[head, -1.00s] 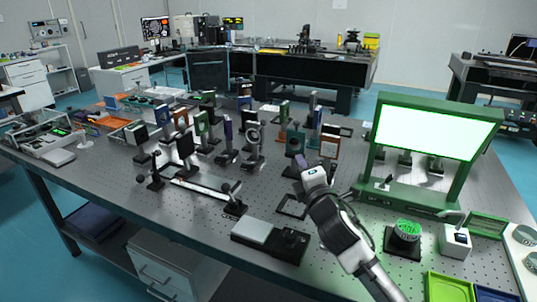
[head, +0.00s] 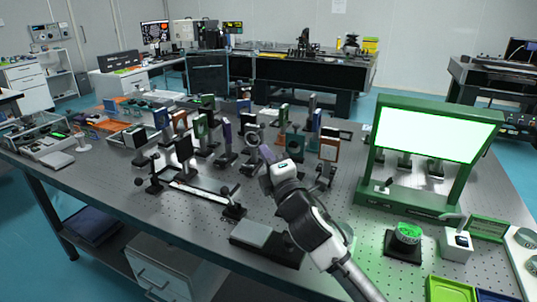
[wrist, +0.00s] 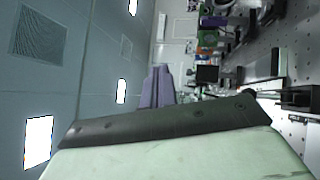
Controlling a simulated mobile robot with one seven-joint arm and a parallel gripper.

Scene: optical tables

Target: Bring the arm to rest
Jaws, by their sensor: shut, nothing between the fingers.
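My gripper (head: 267,155) is in the middle of the head view, above the perforated optical table (head: 330,245), with my white and black arm reaching up to it from the lower right. Its purple fingers point away toward the optics on mounts. In the wrist view the fingers (wrist: 157,88) stand side by side, shut and with nothing held. The wrist view is turned sideways, with ceiling lights at left and the table at right.
Several mounted optics (head: 202,128) crowd the table left of and beyond my gripper. A green-framed lit panel (head: 436,131) stands at right. A black device with a green top (head: 407,233) and a white box (head: 455,243) stand in front of it. A flat grey block (head: 251,232) lies nearer.

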